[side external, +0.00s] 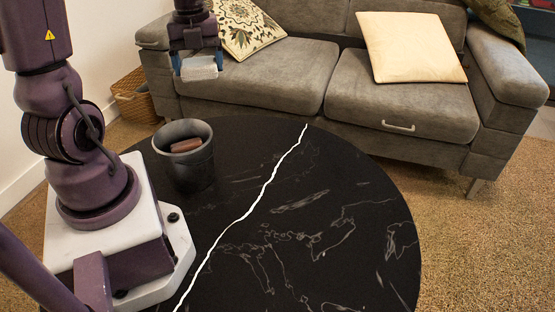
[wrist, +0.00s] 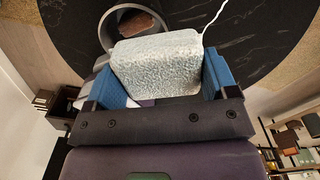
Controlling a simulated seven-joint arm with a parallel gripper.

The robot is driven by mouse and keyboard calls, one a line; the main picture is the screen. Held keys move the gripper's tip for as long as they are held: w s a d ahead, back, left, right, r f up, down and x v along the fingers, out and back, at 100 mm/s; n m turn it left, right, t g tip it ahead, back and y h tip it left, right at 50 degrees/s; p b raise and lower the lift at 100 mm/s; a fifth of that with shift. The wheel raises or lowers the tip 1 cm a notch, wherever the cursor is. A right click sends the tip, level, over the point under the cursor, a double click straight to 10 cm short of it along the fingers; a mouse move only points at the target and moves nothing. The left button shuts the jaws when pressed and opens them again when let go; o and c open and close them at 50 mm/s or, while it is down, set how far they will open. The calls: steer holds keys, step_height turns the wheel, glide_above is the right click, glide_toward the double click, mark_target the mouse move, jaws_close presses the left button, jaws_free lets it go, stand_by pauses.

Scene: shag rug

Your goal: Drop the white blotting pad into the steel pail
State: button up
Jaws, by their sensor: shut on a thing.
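The white blotting pad (side external: 199,67) is a pale, textured block. My gripper (side external: 199,62) is shut on it and holds it in the air, above and beyond the back edge of the table in the side view. In the wrist view the pad (wrist: 157,65) sits between the two blue fingers. The steel pail (side external: 186,165) is a dark grey open bucket standing on the black table at its left, below the pad. A brown block (side external: 186,145) is inside the pail. In the wrist view the pail's rim (wrist: 107,25) shows behind the pad, partly hidden by it.
The round black table (side external: 310,230) with white veining is clear right of the pail. A grey sofa (side external: 270,80) with a cream cushion (side external: 408,47) and a patterned cushion (side external: 244,27) stands behind it. A wicker basket (side external: 136,97) sits on the rug at the left.

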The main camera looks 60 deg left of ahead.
steer(key=s+d+n, duration=0.2)
steer(key=s+d, duration=0.2)
steer(key=s, duration=0.3)
step_height(320, 180, down, 7)
steer(key=shift+d, duration=0.35)
steer(key=o, duration=0.8)
steer(key=shift+c, duration=0.2)
step_height(320, 180, up, 13)
